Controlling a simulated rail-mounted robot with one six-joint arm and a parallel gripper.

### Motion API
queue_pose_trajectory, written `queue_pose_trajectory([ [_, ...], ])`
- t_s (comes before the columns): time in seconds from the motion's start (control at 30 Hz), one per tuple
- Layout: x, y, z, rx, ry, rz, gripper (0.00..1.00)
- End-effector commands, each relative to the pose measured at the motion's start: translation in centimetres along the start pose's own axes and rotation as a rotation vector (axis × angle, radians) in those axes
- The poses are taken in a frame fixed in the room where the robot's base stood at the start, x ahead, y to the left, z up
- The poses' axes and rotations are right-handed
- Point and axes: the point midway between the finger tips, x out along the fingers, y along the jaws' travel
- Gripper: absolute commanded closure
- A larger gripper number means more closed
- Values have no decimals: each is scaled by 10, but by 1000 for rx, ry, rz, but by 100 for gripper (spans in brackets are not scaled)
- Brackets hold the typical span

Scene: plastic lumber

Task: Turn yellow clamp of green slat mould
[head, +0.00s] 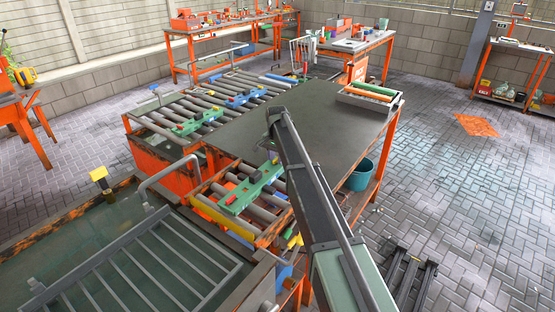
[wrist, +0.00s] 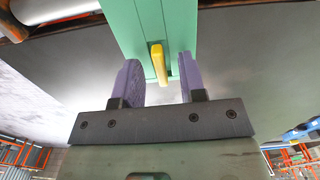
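The green slat mould (head: 250,190) lies across the near rollers in the head view, with small dark and red parts on it. Its far right end is partly hidden by my arm. In the wrist view a green mould surface (wrist: 125,22) runs in from the top, and the yellow clamp (wrist: 158,62) stands out from it as a short, nearly upright bar. My gripper (wrist: 157,72) is open, with one purple finger on each side of the clamp and a visible gap on both sides. I cannot make out the clamp or the fingertips in the head view.
A broad grey tabletop (head: 310,120) beside the rollers is mostly bare. A crate with coloured slats (head: 368,95) sits at its far right corner. Another green mould (head: 195,123) and a blue one (head: 245,98) lie on the far rollers. A metal grate (head: 140,265) is at front left.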

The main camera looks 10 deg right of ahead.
Motion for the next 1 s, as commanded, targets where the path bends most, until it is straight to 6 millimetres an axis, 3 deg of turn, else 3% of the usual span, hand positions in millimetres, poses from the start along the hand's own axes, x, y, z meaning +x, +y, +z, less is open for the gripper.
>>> queue_pose_trajectory([
  [0.33, -4, 0, 0, 2, 0, 0, 56],
  [0.8, -66, 0, 0, 2, 0, 0, 56],
  [1.0, -72, 0, 0, 2, 0, 0, 56],
])
